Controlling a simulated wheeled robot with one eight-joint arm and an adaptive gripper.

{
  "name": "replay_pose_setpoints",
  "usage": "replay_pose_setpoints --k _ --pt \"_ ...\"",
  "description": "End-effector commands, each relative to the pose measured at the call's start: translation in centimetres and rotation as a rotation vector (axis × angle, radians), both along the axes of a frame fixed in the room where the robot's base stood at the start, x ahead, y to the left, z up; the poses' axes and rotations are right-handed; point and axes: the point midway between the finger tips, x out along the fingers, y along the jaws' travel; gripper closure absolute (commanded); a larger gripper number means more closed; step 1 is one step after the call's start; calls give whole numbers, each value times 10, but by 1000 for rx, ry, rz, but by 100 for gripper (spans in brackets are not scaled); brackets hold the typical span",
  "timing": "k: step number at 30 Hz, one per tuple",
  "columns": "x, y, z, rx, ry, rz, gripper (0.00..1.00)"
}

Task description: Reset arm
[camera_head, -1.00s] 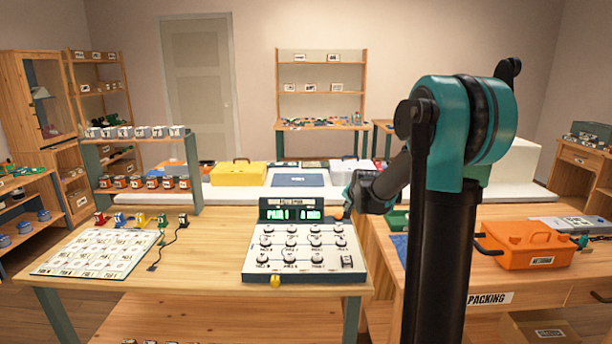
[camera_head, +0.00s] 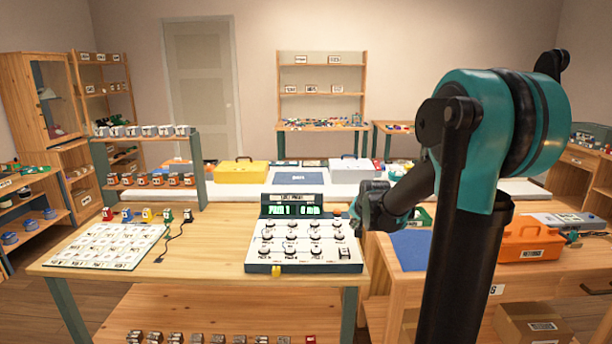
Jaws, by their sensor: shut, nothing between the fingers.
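My gripper (camera_head: 358,212) shows at the end of my black and teal arm, right of the middle of the view. It is just beside the right edge of the dial panel's green display (camera_head: 292,210), and its fingertips are small and partly hidden by the wrist. It holds nothing that I can see. The white dial panel (camera_head: 262,252) with several black knobs stands on the front wooden table, below and left of my gripper. A small orange knob (camera_head: 337,211) shows next to the display, close to my gripper.
A white card grid (camera_head: 105,245) and several small coloured blocks (camera_head: 146,215) lie left on the front table. A wooden rack (camera_head: 201,170) stands behind them. An orange toolbox (camera_head: 530,243) and a blue mat (camera_head: 410,250) are on the right table. Bare wood (camera_head: 205,265) lies left of the panel.

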Motion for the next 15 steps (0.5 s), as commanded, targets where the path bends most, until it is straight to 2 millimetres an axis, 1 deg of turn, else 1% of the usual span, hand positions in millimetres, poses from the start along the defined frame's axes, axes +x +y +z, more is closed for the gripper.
replay_pose_setpoints --k 1,2,5,8,9,11,12,14,15 --pt "-15 -1 -3 -17 12 16 100" --pt "-24 -2 -5 -27 21 27 100" --pt "-59 -5 -14 -68 54 72 100" --pt "-107 -9 -27 -123 98 134 100" --pt "-130 -10 -34 -148 121 165 100" --pt "-165 -13 -46 -186 154 213 100" --pt "-188 -15 -55 -209 177 246 100" --pt "-219 -17 -67 -240 209 292 100" --pt "-239 -18 -75 -257 227 321 100"
